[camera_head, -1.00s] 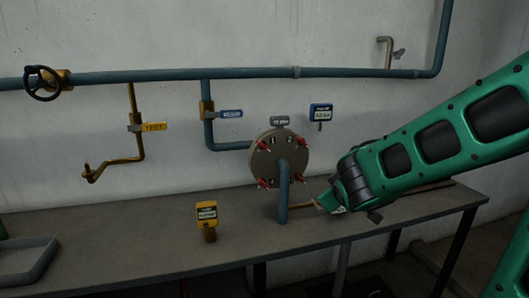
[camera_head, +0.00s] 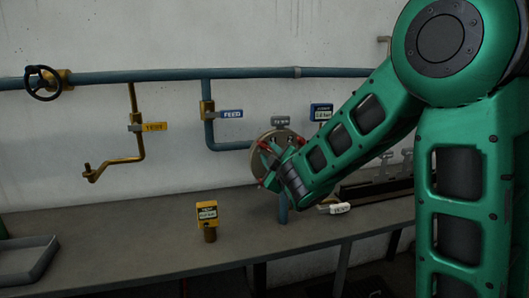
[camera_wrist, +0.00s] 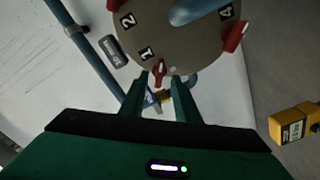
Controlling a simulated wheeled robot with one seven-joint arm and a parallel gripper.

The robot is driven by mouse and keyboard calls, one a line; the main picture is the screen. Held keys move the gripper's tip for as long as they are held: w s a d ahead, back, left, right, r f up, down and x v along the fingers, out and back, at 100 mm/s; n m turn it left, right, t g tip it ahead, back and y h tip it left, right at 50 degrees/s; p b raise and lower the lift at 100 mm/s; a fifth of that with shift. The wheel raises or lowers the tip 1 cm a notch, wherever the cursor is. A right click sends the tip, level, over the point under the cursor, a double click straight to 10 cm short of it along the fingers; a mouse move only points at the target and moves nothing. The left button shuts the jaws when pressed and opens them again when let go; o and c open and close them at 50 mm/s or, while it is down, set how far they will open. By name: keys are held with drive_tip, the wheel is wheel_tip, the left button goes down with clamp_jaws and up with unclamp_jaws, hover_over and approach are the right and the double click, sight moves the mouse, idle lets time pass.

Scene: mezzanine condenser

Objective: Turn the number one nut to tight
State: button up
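The round flange disc (camera_head: 262,143) stands upright at the end of the feed pipe, with my gripper (camera_head: 272,160) in front of it. In the wrist view the disc (camera_wrist: 195,45) carries red nuts beside painted numbers. The number one nut (camera_wrist: 158,72) is red and lies between my gripper's fingertips (camera_wrist: 161,76). The two green fingers are apart, with a gap visible around the nut; I cannot tell whether either touches it. Two more red nuts show, one near number 2 (camera_wrist: 112,5) and one near number 4 (camera_wrist: 235,37). My arm hides much of the disc in the head view.
A yellow gauge (camera_head: 207,212) stands on the bench (camera_head: 150,235) left of the disc. A white-tagged item (camera_head: 340,208) lies on the bench at right. A grey tray (camera_head: 30,262) sits at far left.

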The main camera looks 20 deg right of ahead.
sight(266, 148)
drive_tip(key=shift+w, duration=2.05)
clamp_jaws()
